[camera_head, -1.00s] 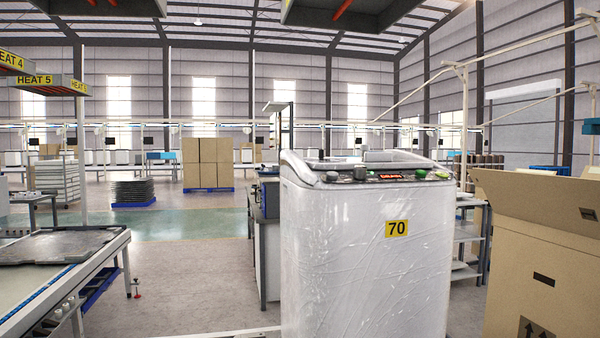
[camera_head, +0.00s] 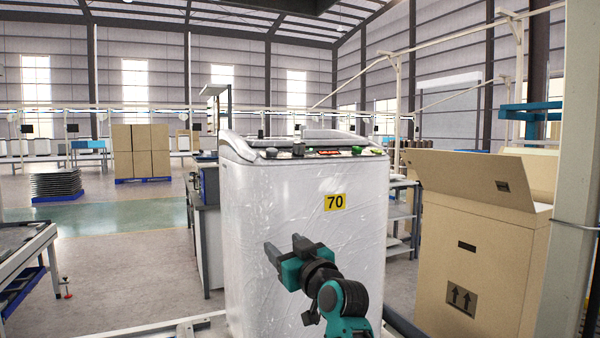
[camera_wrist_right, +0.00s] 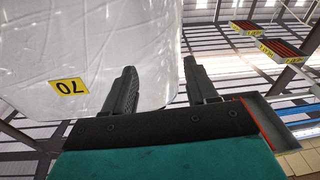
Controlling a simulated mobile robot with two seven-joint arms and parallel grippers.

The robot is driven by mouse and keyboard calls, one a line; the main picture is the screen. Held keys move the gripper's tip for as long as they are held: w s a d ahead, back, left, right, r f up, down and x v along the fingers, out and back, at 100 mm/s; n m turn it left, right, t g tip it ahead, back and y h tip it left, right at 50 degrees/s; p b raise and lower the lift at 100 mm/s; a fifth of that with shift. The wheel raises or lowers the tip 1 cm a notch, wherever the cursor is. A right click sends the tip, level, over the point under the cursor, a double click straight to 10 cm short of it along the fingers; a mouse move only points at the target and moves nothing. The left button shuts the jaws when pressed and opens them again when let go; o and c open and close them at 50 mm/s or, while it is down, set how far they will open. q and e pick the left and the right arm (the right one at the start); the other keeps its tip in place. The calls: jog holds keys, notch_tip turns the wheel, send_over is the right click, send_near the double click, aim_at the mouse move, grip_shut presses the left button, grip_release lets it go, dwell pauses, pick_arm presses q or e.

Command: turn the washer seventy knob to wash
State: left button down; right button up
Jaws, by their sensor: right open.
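The washer (camera_head: 285,205) is a white top-loader in clear wrap with a yellow "70" label (camera_head: 335,202) on its front. Its control panel (camera_head: 322,153) runs along the top front edge, with dark and green knobs; which one is the wash knob I cannot tell. My right gripper (camera_head: 284,246) is open and empty in front of the washer, below panel height. In the right wrist view the open fingers (camera_wrist_right: 160,88) show beside the washer's white body (camera_wrist_right: 90,45), and the label (camera_wrist_right: 69,86) appears upside down. My left gripper is not in view.
A large open cardboard box (camera_head: 475,240) stands to the right of the washer, beside a grey post (camera_head: 570,200). A shelf rack (camera_head: 403,215) is behind the washer. A conveyor table (camera_head: 25,245) is at the left. Open floor (camera_head: 130,265) lies between.

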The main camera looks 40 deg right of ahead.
aim_at(302, 147)
jog(key=s+d+r+m+t+h, duration=0.1)
jog(key=s+d+r, duration=0.15)
jog(key=r, duration=0.45)
jog(key=s+d+r+m+t+h, duration=0.15)
jog(key=d+r, duration=0.25)
jog(key=r, duration=0.4)
jog(key=p+x, duration=0.2)
jog(key=x, duration=0.8)
jog(key=shift+w+d+r, duration=0.2)
jog(key=shift+w+r, duration=0.05)
jog(key=shift+r, duration=0.05)
jog(key=shift+x, duration=0.75)
jog(key=shift+f, duration=0.1)
jog(key=shift+c, duration=0.3)
